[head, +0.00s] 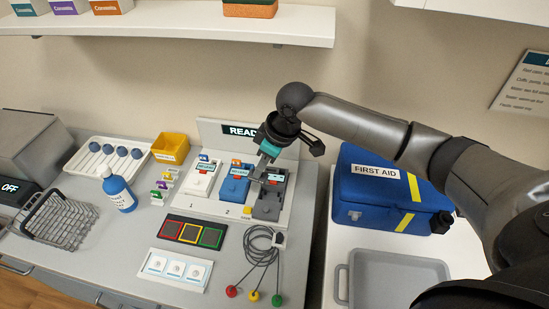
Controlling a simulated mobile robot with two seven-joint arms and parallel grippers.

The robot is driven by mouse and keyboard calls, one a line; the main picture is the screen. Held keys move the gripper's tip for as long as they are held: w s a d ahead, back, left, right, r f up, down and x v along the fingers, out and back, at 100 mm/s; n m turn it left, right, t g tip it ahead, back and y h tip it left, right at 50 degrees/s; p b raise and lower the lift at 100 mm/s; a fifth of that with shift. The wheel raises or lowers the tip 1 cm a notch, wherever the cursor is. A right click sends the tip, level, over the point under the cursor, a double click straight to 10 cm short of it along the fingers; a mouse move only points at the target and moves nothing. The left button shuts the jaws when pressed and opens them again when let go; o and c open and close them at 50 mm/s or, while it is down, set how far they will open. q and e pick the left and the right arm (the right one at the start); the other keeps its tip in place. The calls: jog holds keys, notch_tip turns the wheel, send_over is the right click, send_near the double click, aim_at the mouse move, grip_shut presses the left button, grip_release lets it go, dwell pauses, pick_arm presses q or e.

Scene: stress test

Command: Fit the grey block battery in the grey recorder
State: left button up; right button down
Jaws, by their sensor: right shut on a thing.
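The grey recorder (267,208) stands at the right end of a row of three on a pale board, beside a blue recorder (234,188) and a white recorder (201,180). My right gripper (260,174) reaches down from above at the grey recorder's upper left part. It is shut on a small grey piece, which appears to be the grey block battery; the fingers mostly hide it. I cannot tell whether the piece touches the recorder or how far it is in. My left gripper is not in view.
Small pieces with coloured tops (162,188) stand left of the recorders. In front lie a dark panel with coloured squares (192,233), a white tray (172,270) and a coiled cable (262,250). A blue first aid case (375,195) and grey tray (400,262) stand to the right.

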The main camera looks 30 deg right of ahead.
pick_arm(q)
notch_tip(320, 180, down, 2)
jog(key=b, duration=0.3)
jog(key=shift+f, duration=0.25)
pick_arm(e)
jog(key=d+f, duration=0.1)
jog(key=f, duration=0.1)
jog(key=d+f+n, duration=0.1)
jog(key=f, duration=0.2)
jog(key=d+f+n, duration=0.1)
jog(key=f, duration=0.2)
jog(key=shift+s+d+f+g+y, duration=0.1)
jog(key=shift+s+g+y, duration=0.05)
jog(key=shift+g+y, duration=0.15)
pick_arm(q)
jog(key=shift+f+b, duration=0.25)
jog(key=shift+b, duration=0.15)
pick_arm(e)
jog(key=shift+f, duration=1.25)
dwell(1.7)
jog(key=c, duration=1.2)
grip_release()
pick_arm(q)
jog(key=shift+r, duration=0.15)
pick_arm(e)
jog(key=shift+r, duration=0.1)
